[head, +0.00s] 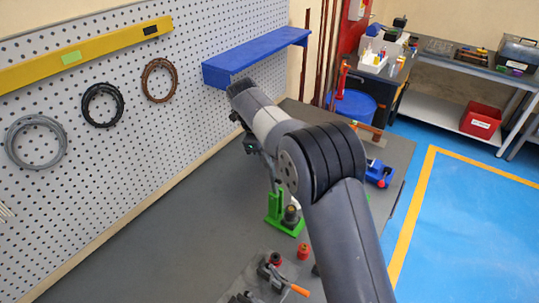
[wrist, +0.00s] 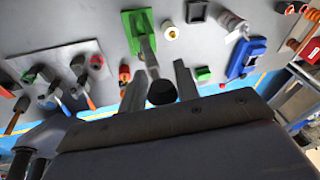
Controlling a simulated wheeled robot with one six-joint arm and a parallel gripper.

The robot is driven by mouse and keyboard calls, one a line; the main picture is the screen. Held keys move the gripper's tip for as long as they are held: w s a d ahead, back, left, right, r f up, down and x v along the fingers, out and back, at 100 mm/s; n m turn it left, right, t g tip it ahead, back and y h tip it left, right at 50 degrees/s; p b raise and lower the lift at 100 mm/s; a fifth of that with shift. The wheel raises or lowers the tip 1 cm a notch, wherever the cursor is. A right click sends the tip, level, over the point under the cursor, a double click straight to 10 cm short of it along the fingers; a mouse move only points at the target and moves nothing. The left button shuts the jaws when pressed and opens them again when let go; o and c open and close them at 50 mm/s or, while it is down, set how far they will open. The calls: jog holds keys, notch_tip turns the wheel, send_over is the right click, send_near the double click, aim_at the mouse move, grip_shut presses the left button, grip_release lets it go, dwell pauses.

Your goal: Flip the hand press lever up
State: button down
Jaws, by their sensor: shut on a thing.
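The green hand press (head: 274,207) stands on the grey bench in the head view, partly behind my arm. In the wrist view its green frame (wrist: 138,24) is at the top, and a grey lever (wrist: 149,54) runs down from it to a dark round end (wrist: 161,92). My gripper (wrist: 160,76) has one finger on each side of the lever's end and is shut on it. In the head view my arm hides the gripper and the lever, so the lever's exact tilt is unclear.
Grey clamps with orange handles (head: 299,290) and a small red part (head: 303,252) are at the bench front. A blue vise (head: 379,173) is to the right. A blue shelf (head: 255,54) juts from the pegboard beyond my arm. The bench's left part is clear.

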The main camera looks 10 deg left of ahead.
jog(key=shift+w+r, duration=0.15)
jog(key=shift+w, duration=0.05)
jog(key=c, duration=1.2)
grip_release()
jog(key=shift+w, duration=0.1)
jog(key=shift+o, duration=0.2)
jog(key=shift+a, duration=0.1)
jog(key=v, duration=1)
jog(key=shift+r+b, duration=0.25)
jog(key=shift+b, duration=0.15)
jog(key=shift+f, duration=0.15)
jog(key=x, duration=1)
jog(key=shift+f+p, duration=0.3)
jog(key=shift+p, duration=0.1)
jog(key=shift+r, duration=0.15)
